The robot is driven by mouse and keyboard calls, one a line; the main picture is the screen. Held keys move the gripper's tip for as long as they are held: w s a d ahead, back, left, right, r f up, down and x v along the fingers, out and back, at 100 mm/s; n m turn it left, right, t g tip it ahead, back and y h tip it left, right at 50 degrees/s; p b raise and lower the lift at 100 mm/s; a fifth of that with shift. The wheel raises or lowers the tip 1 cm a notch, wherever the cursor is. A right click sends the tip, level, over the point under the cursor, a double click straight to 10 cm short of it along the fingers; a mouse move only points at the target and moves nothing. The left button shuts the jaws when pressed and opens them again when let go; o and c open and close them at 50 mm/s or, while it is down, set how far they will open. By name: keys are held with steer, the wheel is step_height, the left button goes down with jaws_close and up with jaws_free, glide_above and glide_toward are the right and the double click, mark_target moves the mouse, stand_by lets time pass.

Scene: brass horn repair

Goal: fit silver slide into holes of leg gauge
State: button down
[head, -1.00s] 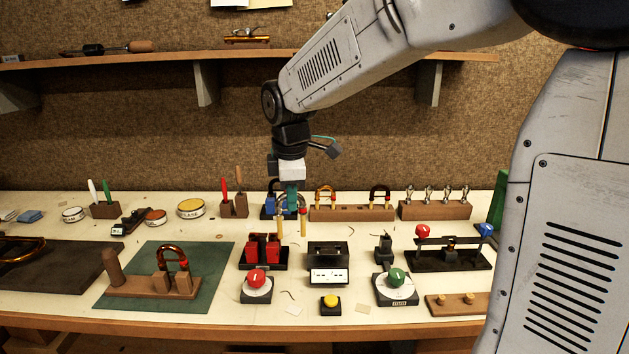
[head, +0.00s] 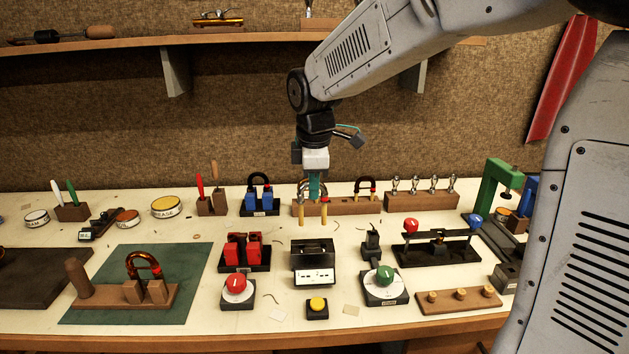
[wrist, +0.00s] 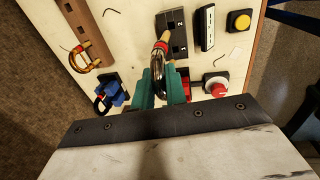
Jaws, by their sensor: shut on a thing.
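My gripper (head: 314,188) has teal fingers and is shut on the silver slide (wrist: 156,75), a U-shaped bow with brass legs and red bands. In the head view the slide's legs (head: 301,214) hang downward in the air, with the bow between the fingers. The leg gauge looks to be the dark block (head: 313,251) in the middle of the bench. In the wrist view the block (wrist: 177,40) shows the numbers 2 and 3, and one slide leg overlaps it. The slide is above the bench, behind the gauge in the head view. The holes are not clear.
A white-faced box (head: 314,279) and yellow button (head: 317,307) stand before the gauge. A red block holder (head: 245,252) is left, a small black stand (head: 371,242) right. Behind are a wooden rack (head: 345,207) with slides and a blue block holder (head: 260,200).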

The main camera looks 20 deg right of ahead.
steer(key=shift+f, duration=2.45)
steer(key=shift+f, duration=2.6)
steer(key=c, duration=1.3)
jaws_free()
steer(key=shift+c, duration=0.2)
step_height(320, 180, up, 8)
steer(key=s, duration=0.1)
steer(key=shift+s+a+f, duration=0.15)
steer(key=shift+a+f, duration=0.05)
